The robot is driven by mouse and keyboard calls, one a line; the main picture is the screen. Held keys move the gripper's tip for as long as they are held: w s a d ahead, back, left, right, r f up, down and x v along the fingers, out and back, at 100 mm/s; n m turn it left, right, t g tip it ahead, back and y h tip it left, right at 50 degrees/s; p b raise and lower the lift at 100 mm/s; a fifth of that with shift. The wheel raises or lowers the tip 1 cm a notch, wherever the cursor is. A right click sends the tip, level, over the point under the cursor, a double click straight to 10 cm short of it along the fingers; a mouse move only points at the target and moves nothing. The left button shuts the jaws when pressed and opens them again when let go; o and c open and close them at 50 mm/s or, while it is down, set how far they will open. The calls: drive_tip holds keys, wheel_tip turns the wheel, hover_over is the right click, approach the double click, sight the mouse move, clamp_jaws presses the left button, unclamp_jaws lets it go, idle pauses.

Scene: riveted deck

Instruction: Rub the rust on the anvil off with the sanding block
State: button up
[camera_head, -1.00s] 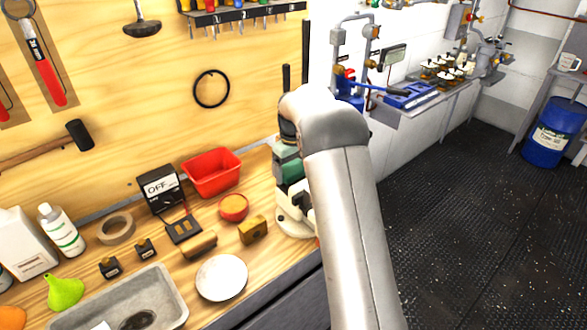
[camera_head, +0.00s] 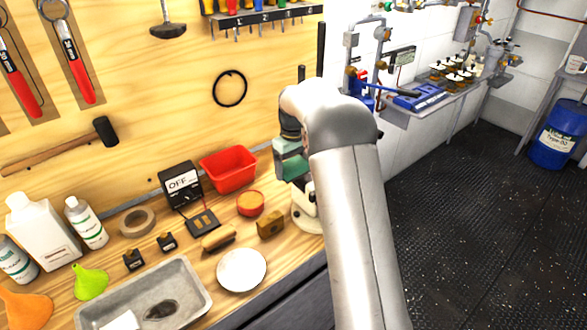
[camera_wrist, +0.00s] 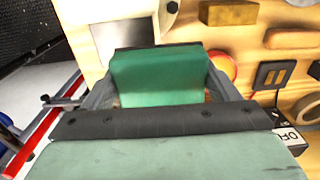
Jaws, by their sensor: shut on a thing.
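In the wrist view my gripper (camera_wrist: 157,68) has its grey fingers on either side of a green block (camera_wrist: 160,82) with a dark edge, which looks like the sanding block. It is shut on that block. In the head view my gripper (camera_head: 294,170) is low over the right end of the bench, partly behind my arm. A white cast piece, apparently the anvil's body (camera_head: 306,220), stands just under it; it also shows behind the block in the wrist view (camera_wrist: 88,17).
A brown block (camera_head: 270,224), a wooden-handled piece (camera_head: 218,237), a white plate (camera_head: 241,270), a round red tin (camera_head: 250,203) and a red bin (camera_head: 229,168) stand left of my gripper. A grey tray (camera_head: 190,275) lies at the front left. The pegboard wall is close behind.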

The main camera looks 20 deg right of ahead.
drive_tip(key=shift+r+p, duration=1.3)
drive_tip(key=shift+r, duration=0.95)
